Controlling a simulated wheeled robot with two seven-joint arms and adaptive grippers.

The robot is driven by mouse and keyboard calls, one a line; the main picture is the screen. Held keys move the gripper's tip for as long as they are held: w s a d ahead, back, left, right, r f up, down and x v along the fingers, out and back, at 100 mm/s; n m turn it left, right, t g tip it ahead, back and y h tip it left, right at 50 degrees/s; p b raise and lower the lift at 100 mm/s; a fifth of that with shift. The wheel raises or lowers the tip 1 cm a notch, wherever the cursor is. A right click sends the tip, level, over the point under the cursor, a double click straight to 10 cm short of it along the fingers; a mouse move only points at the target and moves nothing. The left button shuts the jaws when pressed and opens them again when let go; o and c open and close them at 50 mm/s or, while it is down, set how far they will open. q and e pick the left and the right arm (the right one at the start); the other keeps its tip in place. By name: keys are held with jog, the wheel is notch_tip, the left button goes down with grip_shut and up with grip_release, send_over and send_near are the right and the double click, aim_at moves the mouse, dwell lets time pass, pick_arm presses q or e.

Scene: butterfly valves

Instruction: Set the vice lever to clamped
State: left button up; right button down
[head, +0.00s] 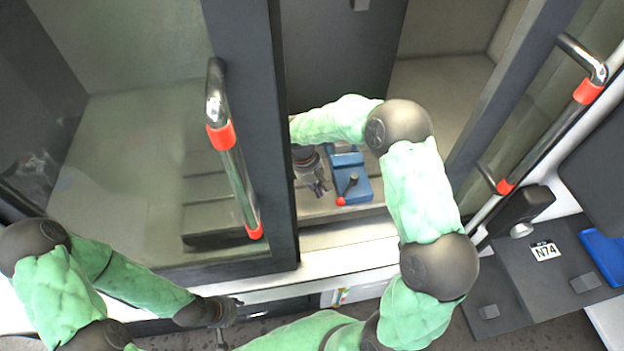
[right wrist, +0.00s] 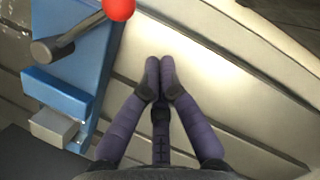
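The blue vice (head: 347,178) stands on the bed inside the machine. Its dark lever (head: 350,184) ends in a red ball (head: 341,201), which lies toward the front. In the right wrist view the vice (right wrist: 65,85) is at the left, with the lever (right wrist: 62,40) and red ball (right wrist: 118,9) at the top. My right gripper (head: 319,188) is just left of the vice. Its fingertips (right wrist: 160,66) are together with nothing between them, apart from the lever and ball. My left gripper (head: 228,312) is outside, low in front of the machine; its fingers are unclear.
A glass door with a handle (head: 234,165) stands left of the opening, and a dark frame and another handle (head: 545,137) stand right. My right arm reaches in between.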

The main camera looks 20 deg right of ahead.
aim_at(338, 204)
jog(key=shift+s+d+f, duration=0.15)
jog(key=shift+s+d, duration=0.9)
jog(key=shift+s, duration=0.1)
jog(key=shift+s+d+n, duration=0.15)
jog(key=shift+s+n, duration=0.25)
jog(key=shift+s, duration=0.25)
jog(key=shift+s+d+n+t+h+p, duration=0.2)
jog(key=shift+s+d+n, duration=0.1)
jog(key=shift+s+n, duration=0.25)
jog(key=shift+s+d+n+t+h+p, duration=0.1)
jog(key=shift+s+d+n+t+h, duration=0.2)
jog(key=shift+n, duration=0.35)
jog(key=s+d+n+t+p, duration=0.2)
jog(key=s+d+n, duration=0.3)
jog(key=d+n, duration=0.6)
jog(key=shift+d+n+t, duration=0.2)
jog(key=shift+n+t, duration=0.2)
jog(key=shift+t, duration=0.2)
jog(key=shift+s, duration=0.1)
